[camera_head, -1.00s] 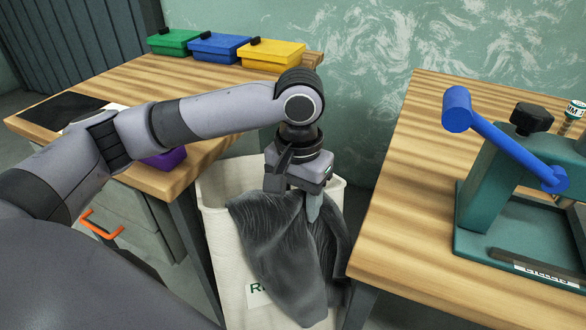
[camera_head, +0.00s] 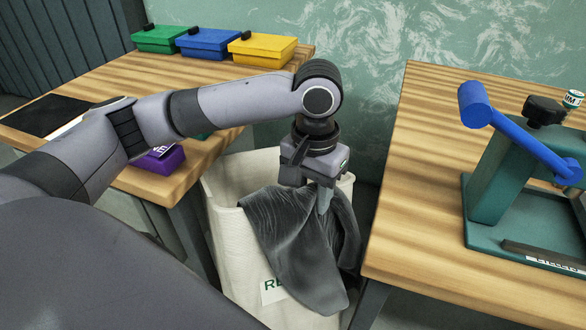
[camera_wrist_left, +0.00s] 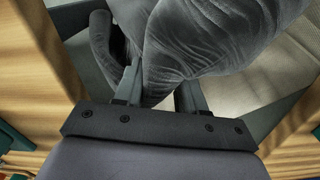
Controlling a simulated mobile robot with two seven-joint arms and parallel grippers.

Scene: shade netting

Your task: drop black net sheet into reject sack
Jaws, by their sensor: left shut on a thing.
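The black net sheet (camera_head: 293,250) looks dark grey and hangs in folds from my left gripper (camera_head: 323,200). The gripper is shut on the sheet's upper part, above the mouth of the reject sack (camera_head: 226,225). The sack is an off-white, open-topped container standing between two tables, with a partly covered green-lettered label. The sheet drapes in front of the sack's near rim and front wall. In the left wrist view the sheet (camera_wrist_left: 200,40) bunches between and beyond the fingertips (camera_wrist_left: 160,92). My right gripper is not in view.
The left table (camera_head: 130,85) holds green, blue and yellow lidded boxes (camera_head: 262,50), a purple box (camera_head: 160,158) and a black sheet (camera_head: 50,115). The right table (camera_head: 415,190) holds a teal press with a blue lever (camera_head: 515,140). The sack stands close to both tables.

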